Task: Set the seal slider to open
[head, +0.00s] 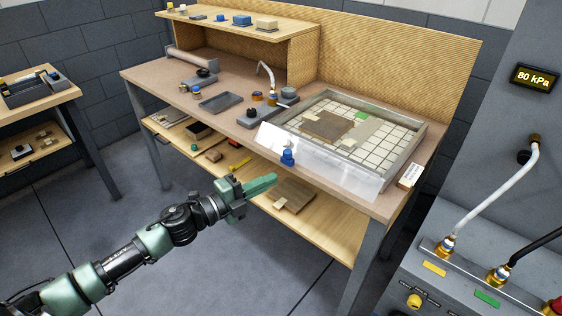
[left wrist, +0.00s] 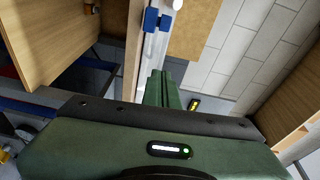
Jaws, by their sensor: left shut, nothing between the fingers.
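What I take to be the seal slider is a small blue piece (head: 287,157) at the front left of the framed vacuum bed (head: 416,137), beside a translucent whitish sheet (head: 345,174) at the bed's front edge. A blue piece (left wrist: 152,20) also shows at the top of the left wrist view, on a pale edge. Which setting it is in cannot be told. My left gripper (head: 268,183) has its green fingers shut and empty. It is in front of the bench, below and left of the blue piece in the picture, apart from it. My right gripper is not in view.
The bench top (head: 210,122) holds a grey tray (head: 220,102) and small fittings. A lower shelf (head: 325,222) with loose pieces runs under it. A grey machine (head: 470,225) with hoses and an 80 kPa display (head: 534,78) stands right. Floor in front is clear.

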